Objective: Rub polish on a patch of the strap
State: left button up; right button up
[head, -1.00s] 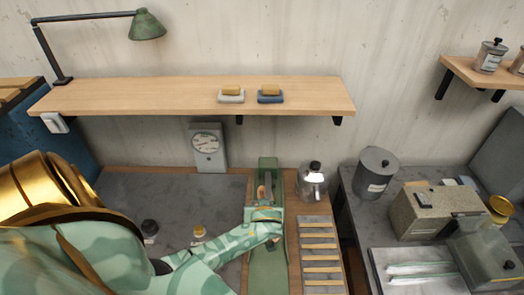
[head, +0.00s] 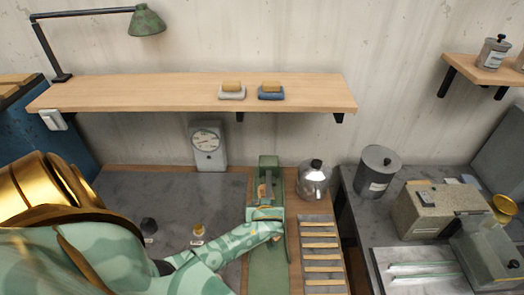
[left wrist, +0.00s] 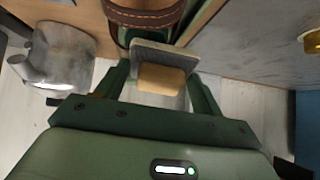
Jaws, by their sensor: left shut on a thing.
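A brown leather strap with pale stitching (left wrist: 145,15) shows at the top of the left wrist view. In the head view a small brown piece (head: 266,188) lies on the green stand (head: 268,265), partly hidden by my gripper. My left gripper (head: 265,213) is over the stand. In the left wrist view its fingers (left wrist: 161,85) are shut on a tan pad (left wrist: 162,79) with a grey plate behind it. The plate's far edge is right by the strap; I cannot tell whether they touch. My right gripper is not in view.
A metal kettle-like pot (head: 314,182) stands right of the green stand, behind a slatted rack (head: 320,250). Small bottles, dark-capped (head: 149,228) and amber-capped (head: 198,231), stand on the grey mat to the left. A wooden shelf (head: 170,96) with two soap-like blocks overhangs the back.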

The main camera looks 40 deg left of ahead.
pick_arm(q)
jog(key=shift+w+d+r+b, duration=0.1)
jog(key=shift+w+d+b, duration=0.2)
jog(key=shift+w+d, duration=0.85)
jog(key=shift+w+d+f+b, duration=0.1)
jog(key=shift+w+d+b, duration=0.25)
jog(key=shift+w, duration=0.25)
jog(key=shift+w+d+f+b, duration=0.1)
jog(key=shift+w+d+b, duration=0.15)
jog(key=shift+w+d, duration=0.3)
jog(key=shift+s+a+r+p, duration=0.2)
jog(key=shift+s+a+p, duration=0.75)
jog(key=shift+p, duration=0.05)
jog(key=shift+s+a+f+p, duration=0.1)
jog(key=shift+s+a+p, duration=0.65)
jog(key=shift+s+a, duration=0.45)
jog(key=shift+s, duration=0.3)
jog(key=shift+d+r+p, duration=0.1)
jog(key=shift+r+p, duration=0.35)
jog(key=shift+p, duration=0.1)
jog(key=r+p, duration=0.1)
jog(key=s+d+r+p, duration=0.1)
jog(key=r+p, duration=0.2)
jog(key=shift+s+d+r+p, duration=0.15)
jog(key=shift+d+r+p, duration=0.1)
jog(key=shift+d+p, duration=0.05)
